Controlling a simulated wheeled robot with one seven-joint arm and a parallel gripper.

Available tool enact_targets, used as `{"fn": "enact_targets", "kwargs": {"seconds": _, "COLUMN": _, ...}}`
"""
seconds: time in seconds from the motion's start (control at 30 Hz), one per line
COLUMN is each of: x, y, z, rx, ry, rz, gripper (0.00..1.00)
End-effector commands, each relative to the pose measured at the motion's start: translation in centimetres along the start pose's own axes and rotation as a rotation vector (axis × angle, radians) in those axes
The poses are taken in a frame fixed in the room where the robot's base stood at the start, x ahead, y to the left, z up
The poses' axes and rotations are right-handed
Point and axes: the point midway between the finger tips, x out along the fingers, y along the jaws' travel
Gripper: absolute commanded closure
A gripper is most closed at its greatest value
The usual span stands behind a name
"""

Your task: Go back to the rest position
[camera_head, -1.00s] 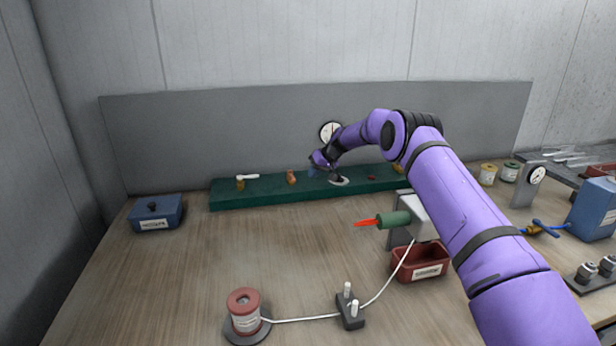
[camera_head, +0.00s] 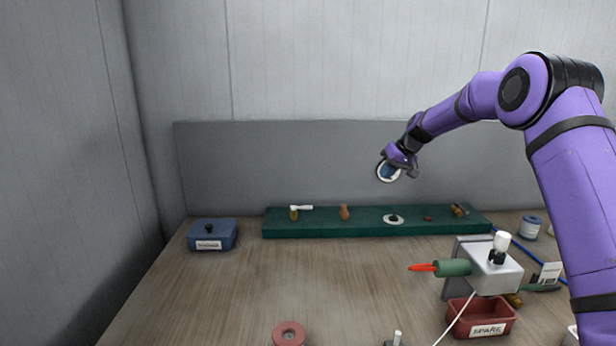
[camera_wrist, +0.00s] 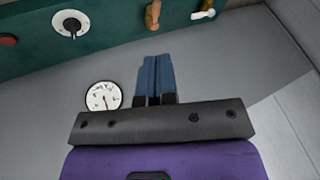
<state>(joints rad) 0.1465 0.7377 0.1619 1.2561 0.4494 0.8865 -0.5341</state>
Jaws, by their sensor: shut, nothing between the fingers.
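My gripper (camera_head: 391,171) is raised above the green panel in front of the grey back board in the head view. In the wrist view its two blue fingers (camera_wrist: 155,78) are pressed together with nothing between them. The green panel (camera_head: 330,226) lies along the back of the bench. It carries a white-ringed dial (camera_head: 393,219), an orange-brown knob (camera_head: 344,212), a white-handled lever (camera_head: 300,209) and a small red button (camera_head: 427,218). The dial (camera_wrist: 70,24) also shows in the wrist view, apart from my fingers. A round gauge (camera_wrist: 103,96) sits beside the fingers there.
A blue lidded box (camera_head: 212,235) stands at the back left. A red spool (camera_head: 289,333) is at front. The mid-left bench is clear.

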Motion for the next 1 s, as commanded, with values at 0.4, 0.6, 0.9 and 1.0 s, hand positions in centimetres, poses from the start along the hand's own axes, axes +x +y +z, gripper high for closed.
{"fn": "enact_targets", "kwargs": {"seconds": 0.4, "x": -13.4, "y": -8.4, "z": 6.6, "rx": -0.003, "ry": -0.02, "rz": 0.128, "gripper": 1.0}}
{"fn": "enact_targets", "kwargs": {"seconds": 0.6, "x": -18.7, "y": -11.6, "z": 11.4, "rx": 0.009, "ry": -0.02, "rz": 0.188, "gripper": 1.0}}
{"fn": "enact_targets", "kwargs": {"seconds": 0.9, "x": -25.1, "y": -15.4, "z": 20.1, "rx": 0.035, "ry": -0.009, "rz": 0.273, "gripper": 1.0}}
{"fn": "enact_targets", "kwargs": {"seconds": 1.0, "x": -26.8, "y": -16.5, "z": 23.4, "rx": 0.046, "ry": -0.001, "rz": 0.299, "gripper": 1.0}}
